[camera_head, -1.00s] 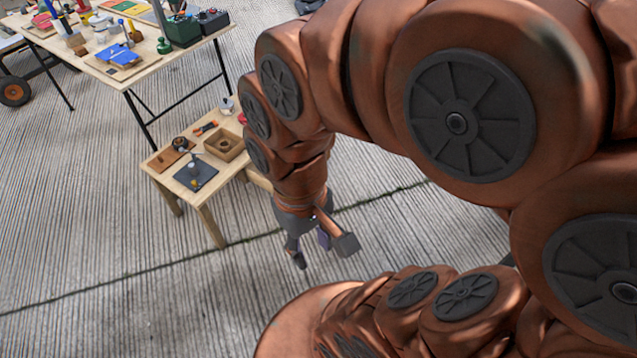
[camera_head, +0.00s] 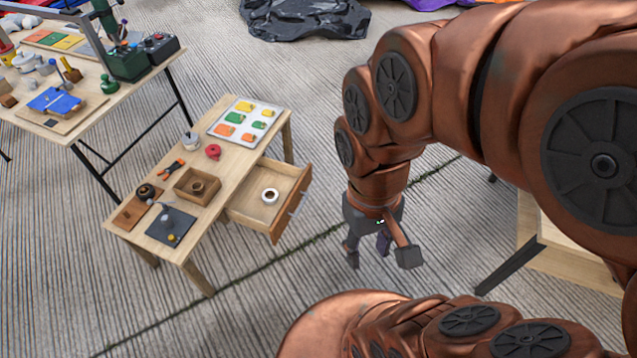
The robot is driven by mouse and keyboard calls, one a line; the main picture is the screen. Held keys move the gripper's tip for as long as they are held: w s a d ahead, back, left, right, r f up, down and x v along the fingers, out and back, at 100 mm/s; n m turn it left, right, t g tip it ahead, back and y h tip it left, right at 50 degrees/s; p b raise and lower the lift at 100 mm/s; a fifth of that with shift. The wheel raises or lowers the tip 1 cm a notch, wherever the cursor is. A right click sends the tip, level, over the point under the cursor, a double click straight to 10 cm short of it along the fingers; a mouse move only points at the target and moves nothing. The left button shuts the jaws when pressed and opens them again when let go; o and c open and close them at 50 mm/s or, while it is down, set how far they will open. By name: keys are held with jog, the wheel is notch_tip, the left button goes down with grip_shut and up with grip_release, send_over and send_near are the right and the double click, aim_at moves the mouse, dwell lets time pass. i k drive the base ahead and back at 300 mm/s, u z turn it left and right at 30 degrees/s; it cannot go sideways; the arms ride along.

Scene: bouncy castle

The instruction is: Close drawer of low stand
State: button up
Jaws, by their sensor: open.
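The low stand (camera_head: 225,165) is a light wooden table left of the middle of the head view. Its drawer (camera_head: 245,207) is pulled out on the right side, toward my arm. The drawer has a brown front with a grey handle (camera_head: 297,203), and a white ring-shaped item (camera_head: 270,195) lies inside. My gripper (camera_head: 381,256) hangs to the right of the drawer front, pointing down, open and empty. It is apart from the drawer and the handle.
On the stand are a tray with coloured pieces (camera_head: 244,122), a wooden box (camera_head: 196,187) and a dark square board (camera_head: 171,226). A larger cluttered table (camera_head: 95,125) stands at upper left. Another table (camera_head: 560,262) is partly hidden at right. Ribbed floor lies clear below the drawer.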

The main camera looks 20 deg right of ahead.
aim_at(246, 207)
jog(key=z, duration=0.25)
jog(key=i, duration=0.85)
jog(key=z, duration=1.5)
jog(key=k, duration=1.1)
jog(key=u, duration=1.55)
jog(key=i, duration=0.5)
jog(key=u, duration=0.05)
